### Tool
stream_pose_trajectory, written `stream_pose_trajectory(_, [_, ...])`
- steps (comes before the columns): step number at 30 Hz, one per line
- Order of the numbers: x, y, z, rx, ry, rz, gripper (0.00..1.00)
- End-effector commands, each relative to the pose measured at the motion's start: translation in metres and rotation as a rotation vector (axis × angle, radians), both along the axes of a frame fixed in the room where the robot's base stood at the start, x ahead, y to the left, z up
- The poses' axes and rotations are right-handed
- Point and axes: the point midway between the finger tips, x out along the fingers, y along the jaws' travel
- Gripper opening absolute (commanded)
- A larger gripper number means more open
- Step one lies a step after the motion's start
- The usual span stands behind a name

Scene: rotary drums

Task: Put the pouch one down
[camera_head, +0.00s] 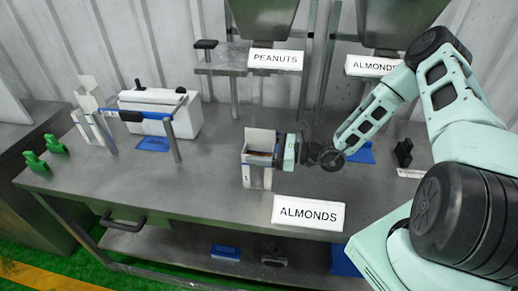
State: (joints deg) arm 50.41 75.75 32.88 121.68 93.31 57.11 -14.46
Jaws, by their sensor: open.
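The pouch one (257,176) looks like an open-topped white carton with a dark mark on its front and brownish contents near the top. It stands upright on the grey metal table (200,185), near the middle. My gripper (275,157) is at the pouch's right side, reaching in from the right. Its jaws are open. The fingers are small here, and I cannot tell whether they touch the pouch.
An ALMONDS sign (309,213) stands at the table's front edge. A white sealing machine (160,112), another white carton (92,115) and green clips (35,161) are at the left. Hoppers hang behind. The table's front left is clear.

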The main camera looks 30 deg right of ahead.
Motion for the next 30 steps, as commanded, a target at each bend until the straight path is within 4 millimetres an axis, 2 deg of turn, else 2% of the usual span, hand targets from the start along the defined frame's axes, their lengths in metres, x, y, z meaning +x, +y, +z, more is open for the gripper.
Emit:
stream_pose_trajectory(5, [-0.004,-0.007,0.002,-0.001,0.0,-0.003,0.76])
stream_pose_trajectory(15, [-0.044,-0.063,0.001,-0.003,-0.002,-0.004,0.76])
stream_pose_trajectory(22, [-0.065,-0.09,0.003,-0.002,-0.001,-0.001,0.76])
stream_pose_trajectory(26, [-0.07,-0.093,0.005,-0.007,-0.003,0.012,0.76])
stream_pose_trajectory(29, [-0.075,-0.076,0.013,-0.053,-0.019,0.1,0.76])
stream_pose_trajectory(30, [-0.079,-0.063,0.017,-0.086,-0.032,0.162,0.76])
